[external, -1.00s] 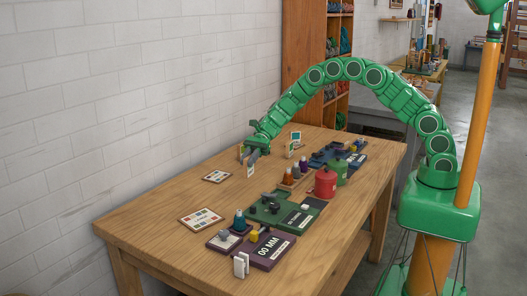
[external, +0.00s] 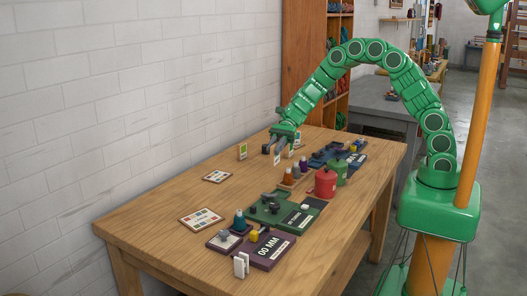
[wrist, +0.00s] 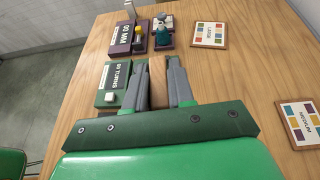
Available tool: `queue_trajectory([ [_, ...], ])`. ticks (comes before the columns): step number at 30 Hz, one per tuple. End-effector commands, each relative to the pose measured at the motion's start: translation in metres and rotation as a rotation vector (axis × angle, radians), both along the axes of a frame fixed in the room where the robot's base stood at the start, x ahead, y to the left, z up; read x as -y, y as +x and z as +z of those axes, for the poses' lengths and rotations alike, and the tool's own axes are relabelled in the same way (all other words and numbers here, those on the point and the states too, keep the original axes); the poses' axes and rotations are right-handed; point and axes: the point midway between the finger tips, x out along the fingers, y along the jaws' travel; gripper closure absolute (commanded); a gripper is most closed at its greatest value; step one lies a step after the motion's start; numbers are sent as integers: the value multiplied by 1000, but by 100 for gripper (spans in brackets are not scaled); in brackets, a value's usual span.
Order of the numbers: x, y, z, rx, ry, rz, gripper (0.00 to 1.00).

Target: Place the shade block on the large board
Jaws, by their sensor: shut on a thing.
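My gripper (external: 272,151) is over the back part of the table, its fingers pointing down. It is shut on a small pale upright block, the shade block (external: 277,159), which hangs below the fingertips in the external view. In the wrist view the fingers (wrist: 159,66) show from above, and the block cannot be made out between them. The large board (external: 201,218), a wood-framed panel with coloured swatches, lies flat on the table to the front left of my gripper. It also shows in the wrist view (wrist: 208,44), at the upper right.
The medium board (external: 215,176) lies between my gripper and the large board. A green-faced card block (external: 242,151) stands left of my gripper. Green (external: 268,212) and purple (external: 265,249) trays, red (external: 325,183) and green canisters line the right side. The table's left side is mostly clear.

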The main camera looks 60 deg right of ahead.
Motion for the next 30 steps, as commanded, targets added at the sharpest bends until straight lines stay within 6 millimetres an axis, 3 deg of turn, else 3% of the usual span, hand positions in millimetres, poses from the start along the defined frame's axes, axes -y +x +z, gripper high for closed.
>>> queue_trajectory([
  [5,-18,1,1,2,-2,-2,100],
  [24,-161,16,6,7,-3,-57,100],
  [30,-194,15,7,1,-3,-77,100],
])
